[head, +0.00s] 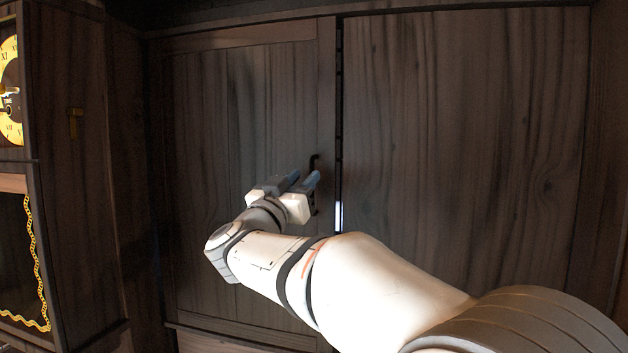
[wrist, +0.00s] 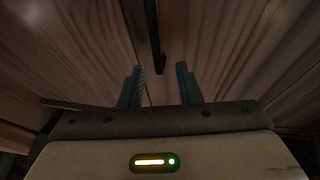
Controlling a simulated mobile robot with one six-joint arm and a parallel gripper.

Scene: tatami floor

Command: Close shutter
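The shutter is a dark wooden sliding panel (head: 235,110) at the left of the head view, beside a plain wooden panel (head: 460,130) on the right. A narrow gap with a bright strip of light shows between them. A black handle (head: 315,160) sits near the shutter's right edge; it also shows in the wrist view (wrist: 158,55). My gripper (head: 300,182) is at the handle, partly covering it. In the wrist view my gripper (wrist: 160,82) is open, its two fingers apart with the handle's end between their tips. Whether a finger touches the handle I cannot tell.
A tall wooden clock (head: 70,180) with a yellow dial stands at the left edge. A wooden frame (head: 250,27) surrounds the panels. My arm crosses in front of the right panel's lower part.

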